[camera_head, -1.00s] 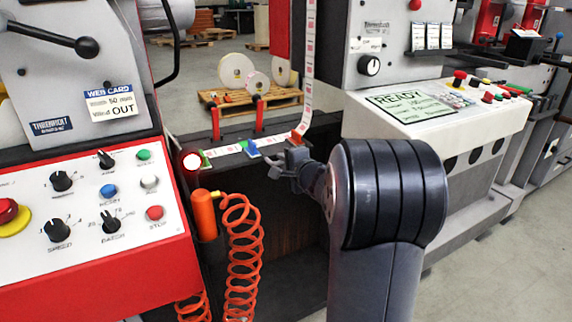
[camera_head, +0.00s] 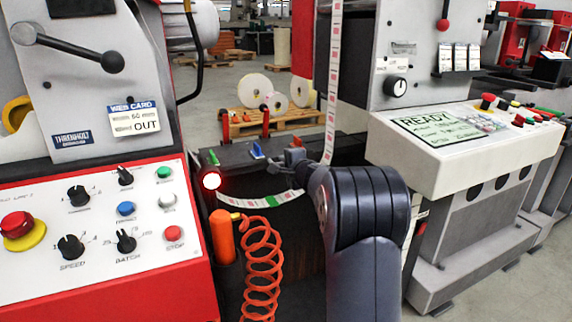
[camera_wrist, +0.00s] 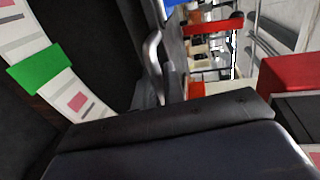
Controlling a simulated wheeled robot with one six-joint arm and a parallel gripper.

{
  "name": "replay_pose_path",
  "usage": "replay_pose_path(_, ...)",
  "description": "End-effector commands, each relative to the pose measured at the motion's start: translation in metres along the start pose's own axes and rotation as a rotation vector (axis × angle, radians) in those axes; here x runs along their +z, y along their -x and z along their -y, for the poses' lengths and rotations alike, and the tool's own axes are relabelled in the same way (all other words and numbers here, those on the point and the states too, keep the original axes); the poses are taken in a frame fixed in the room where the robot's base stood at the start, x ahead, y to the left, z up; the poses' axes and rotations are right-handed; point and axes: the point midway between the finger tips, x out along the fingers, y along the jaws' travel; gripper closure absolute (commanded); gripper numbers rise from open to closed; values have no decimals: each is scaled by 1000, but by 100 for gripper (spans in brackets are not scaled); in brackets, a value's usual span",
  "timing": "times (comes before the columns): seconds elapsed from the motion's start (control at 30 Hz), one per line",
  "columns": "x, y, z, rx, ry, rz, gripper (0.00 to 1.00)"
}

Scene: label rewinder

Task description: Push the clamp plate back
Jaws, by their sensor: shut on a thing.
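The splice table (camera_head: 282,145) is a dark ledge between the two machine housings. A green tab (camera_head: 213,157) and a blue tab (camera_head: 257,151) stand on it. I cannot tell which part is the clamp plate. My gripper (camera_head: 290,157) is over the right part of the ledge, just right of the blue tab. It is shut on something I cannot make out. The label web (camera_head: 270,201) with a green mark sags in front of the ledge; it also shows at left in the wrist view (camera_wrist: 76,98). A curved metal piece (camera_wrist: 153,52) shows mid-frame there.
A lit red lamp (camera_head: 211,181) and an orange cylinder with a coiled hose (camera_head: 223,236) are left of my arm. The red control panel (camera_head: 110,225) is further left, the READY console (camera_head: 465,145) right. Rolls on a pallet (camera_head: 290,121) stand behind.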

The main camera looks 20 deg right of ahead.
Motion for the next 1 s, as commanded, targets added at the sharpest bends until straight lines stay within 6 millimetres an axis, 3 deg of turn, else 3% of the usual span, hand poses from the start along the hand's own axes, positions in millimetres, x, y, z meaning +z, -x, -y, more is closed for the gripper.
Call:
replay_pose_path(0.2, 0, 0, 3, -6, 0, 0, 75)
replay_pose_path(0.83, 0, 0, 3, -5, 1, 1, 75)
replay_pose_path(1.0, 0, 12, 3, -5, 0, 0, 75)
